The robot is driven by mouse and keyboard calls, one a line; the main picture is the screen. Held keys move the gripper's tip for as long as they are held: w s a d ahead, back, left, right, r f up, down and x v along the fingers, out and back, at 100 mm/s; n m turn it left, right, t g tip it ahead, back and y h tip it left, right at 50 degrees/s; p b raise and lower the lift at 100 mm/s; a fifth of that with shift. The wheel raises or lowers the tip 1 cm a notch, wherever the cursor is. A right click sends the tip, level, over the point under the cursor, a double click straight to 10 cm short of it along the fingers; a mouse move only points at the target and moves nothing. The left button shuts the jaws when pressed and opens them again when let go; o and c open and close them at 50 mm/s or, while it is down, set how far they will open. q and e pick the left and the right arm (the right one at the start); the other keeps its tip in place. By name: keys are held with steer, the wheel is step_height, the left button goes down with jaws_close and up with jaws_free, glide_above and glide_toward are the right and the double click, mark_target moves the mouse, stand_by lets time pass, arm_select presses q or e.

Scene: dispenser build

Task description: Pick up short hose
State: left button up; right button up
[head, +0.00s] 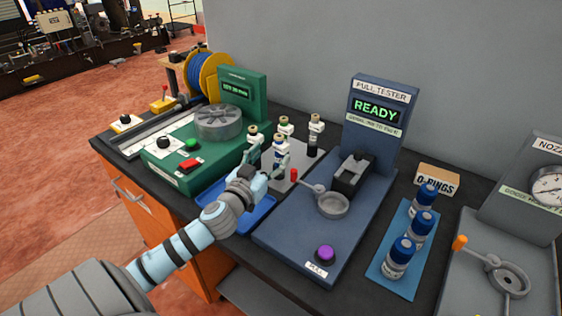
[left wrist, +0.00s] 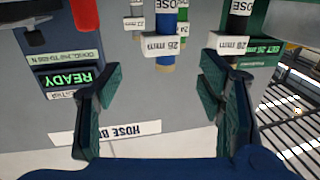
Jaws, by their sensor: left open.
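My left gripper (head: 262,168) is open above the blue tray (head: 262,216) beside the grey rack plate. In the left wrist view the open jaws (left wrist: 158,92) stand apart with nothing between the fingertips. I cannot tell which piece is the short hose. My arm hides part of the tray. My right gripper is not in view.
The green machine (head: 165,172) with a grey disc is left of the tray. The blue pull tester (head: 290,236), its screen reading "READY", is on the right. Several blue-capped bottles (head: 398,258), an O-rings box (head: 437,180) and a grey gauge station (head: 480,285) stand farther right.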

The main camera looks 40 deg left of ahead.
mark_target(280, 144)
arm_select(q)
steer(key=p+x, duration=0.1)
steer(key=x, duration=0.6)
steer(key=shift+w+r+p, duration=0.1)
steer(key=shift+w+p, duration=0.25)
steer(key=shift+s, duration=0.1)
jaws_close()
